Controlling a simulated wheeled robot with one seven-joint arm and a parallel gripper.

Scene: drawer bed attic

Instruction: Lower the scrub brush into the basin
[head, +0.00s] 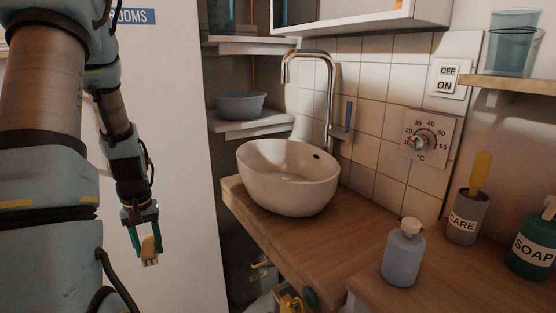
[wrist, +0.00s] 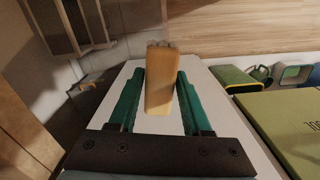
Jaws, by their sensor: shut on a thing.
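The scrub brush (wrist: 160,82), a tan block, is between the green fingers of my gripper (wrist: 158,88) in the wrist view. In the head view my gripper (head: 143,226) hangs at the left, pointing down. It is shut on the brush (head: 149,247), whose pale lower end sticks out below the fingers. The white oval basin (head: 272,192) stands on the wooden counter to the right of my gripper, clearly apart from it. The basin looks empty, with a dark hole in its far wall.
A chrome tap (head: 330,95) rises behind the basin and arches over it. A blue-grey bowl (head: 240,105) sits on a shelf behind. A pump bottle (head: 403,255), a grey cup (head: 465,218) and a green soap bottle (head: 533,240) stand at right. A pale panel (head: 180,130) is behind my arm.

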